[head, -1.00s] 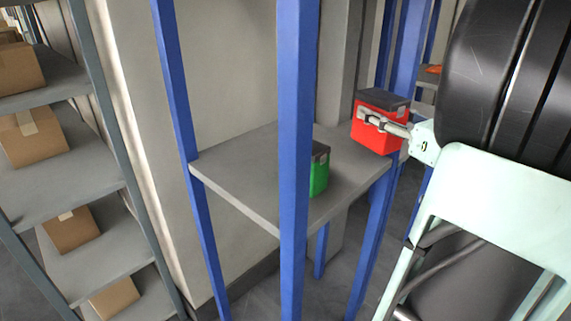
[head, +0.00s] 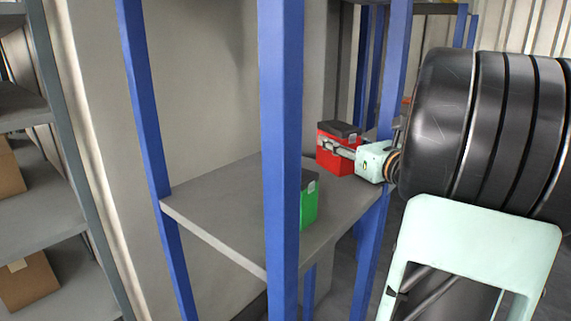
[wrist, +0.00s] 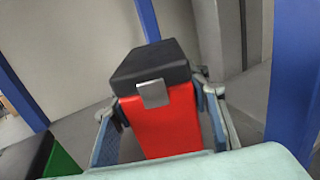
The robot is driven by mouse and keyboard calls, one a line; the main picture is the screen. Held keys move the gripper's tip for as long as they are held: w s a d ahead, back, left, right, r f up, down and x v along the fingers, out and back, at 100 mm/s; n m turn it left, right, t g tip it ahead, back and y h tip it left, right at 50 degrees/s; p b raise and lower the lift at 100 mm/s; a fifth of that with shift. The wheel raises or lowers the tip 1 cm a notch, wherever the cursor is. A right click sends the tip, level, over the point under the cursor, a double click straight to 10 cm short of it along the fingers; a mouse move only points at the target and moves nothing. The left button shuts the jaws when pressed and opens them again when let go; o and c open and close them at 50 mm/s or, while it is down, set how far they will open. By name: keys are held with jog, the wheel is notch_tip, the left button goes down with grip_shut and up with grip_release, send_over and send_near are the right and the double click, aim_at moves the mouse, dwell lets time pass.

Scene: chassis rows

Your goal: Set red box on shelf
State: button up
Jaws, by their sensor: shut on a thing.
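The red box (head: 334,162) has a dark lid and shows at the far right end of the grey shelf (head: 225,208) in the head view. In the wrist view the red box (wrist: 170,122) stands upright between the two fingers. My gripper (head: 340,149) is shut on it from the right, a finger along its side. My gripper also shows in the wrist view (wrist: 162,130). The box's base is at or just above the shelf surface; I cannot tell if it touches.
A green box (head: 308,206) with a dark lid stands on the same shelf, partly behind a blue post (head: 281,150). Another blue post (head: 372,235) rises near my arm. The shelf's left part is bare. Grey racks with cardboard boxes (head: 27,280) stand at the left.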

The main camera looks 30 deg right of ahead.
aim_at(350, 168)
jog(key=shift+w+f, duration=0.8)
jog(key=shift+f, duration=0.05)
jog(key=f, duration=0.1)
jog(key=f+b, duration=0.1)
jog(key=f, duration=0.1)
jog(key=shift+w+d+f+b, duration=0.1)
jog(key=shift+w+f+b, duration=0.2)
jog(key=shift+f, duration=0.1)
jog(key=o, duration=1.5)
jog(key=s+p, duration=0.1)
jog(key=s, duration=1.1)
jog(key=shift+p, duration=0.4)
